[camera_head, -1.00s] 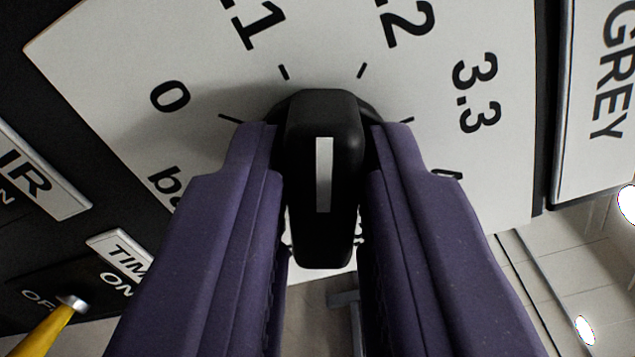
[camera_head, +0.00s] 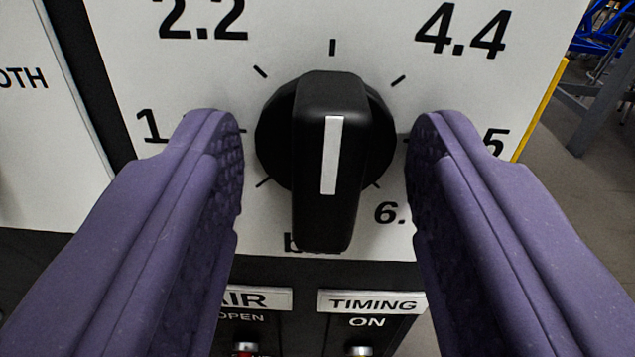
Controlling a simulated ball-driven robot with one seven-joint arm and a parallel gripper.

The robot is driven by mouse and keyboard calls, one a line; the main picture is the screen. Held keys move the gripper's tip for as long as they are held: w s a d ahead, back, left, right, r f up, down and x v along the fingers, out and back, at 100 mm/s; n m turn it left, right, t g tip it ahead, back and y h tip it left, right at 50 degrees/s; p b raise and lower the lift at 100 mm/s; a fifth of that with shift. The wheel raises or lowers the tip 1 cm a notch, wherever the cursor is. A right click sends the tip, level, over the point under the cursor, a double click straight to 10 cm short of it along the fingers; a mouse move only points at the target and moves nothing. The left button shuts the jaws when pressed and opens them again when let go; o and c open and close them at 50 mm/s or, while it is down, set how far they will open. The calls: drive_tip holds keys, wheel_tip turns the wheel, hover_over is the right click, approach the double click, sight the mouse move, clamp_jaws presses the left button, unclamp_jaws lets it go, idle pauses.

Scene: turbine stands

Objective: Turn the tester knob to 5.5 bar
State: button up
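The black tester knob (camera_head: 345,215) sits on a white dial face (camera_head: 330,20) in the middle of the view. Its white stripe runs nearly upright, toward the top tick between 2.2 and 4.4; that tick's number is out of view. 5.5 is at the right, partly hidden by my right finger, and 6.6 is at lower right, partly cut off. My gripper (camera_head: 328,165) is open, with one purple finger on each side of the knob. A gap shows between each finger and the knob.
Below the dial are an AIR label (camera_head: 250,299) and a TIMING label (camera_head: 370,304) with small switches under them. A white panel (camera_head: 30,130) is at the left. A blue frame and open floor (camera_head: 570,190) show at the right.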

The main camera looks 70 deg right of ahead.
drive_tip(key=shift+o, duration=0.7)
